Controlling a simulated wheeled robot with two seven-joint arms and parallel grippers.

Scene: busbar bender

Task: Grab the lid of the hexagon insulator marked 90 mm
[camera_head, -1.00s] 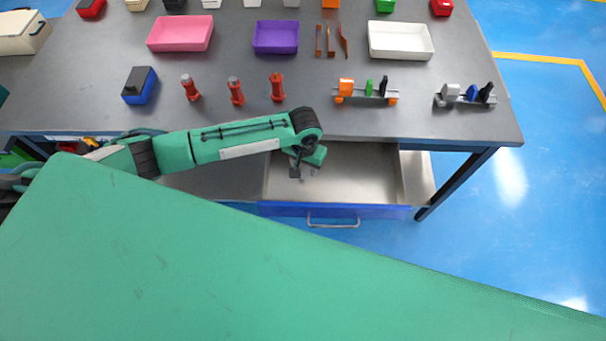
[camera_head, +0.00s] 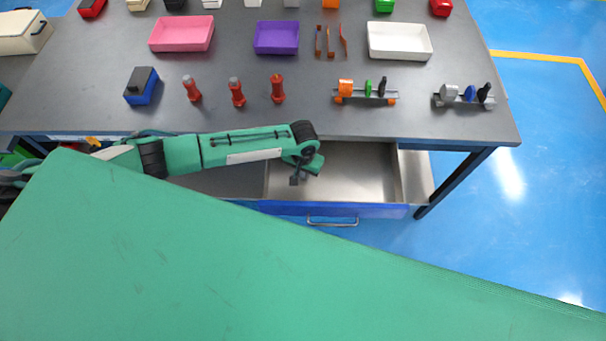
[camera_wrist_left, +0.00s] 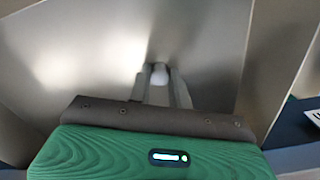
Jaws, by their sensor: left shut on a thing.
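Three red post-shaped insulators stand in a row on the grey table: a left one (camera_head: 192,90), a middle one (camera_head: 237,93) and a right one (camera_head: 278,90). Any marking on them is too small to read. My left gripper (camera_head: 294,180) hangs over the open drawer (camera_head: 360,172) in front of the table. In the left wrist view its fingers (camera_wrist_left: 162,82) are shut on a small pale, rounded piece (camera_wrist_left: 160,72). I cannot tell whether this piece is a lid. My right gripper does not show.
A blue-and-black block (camera_head: 141,86) sits left of the insulators. Two small racks (camera_head: 366,97) (camera_head: 464,97) stand to their right. Pink (camera_head: 182,34), purple (camera_head: 277,38) and white (camera_head: 399,41) trays lie behind. The visible drawer floor looks bare.

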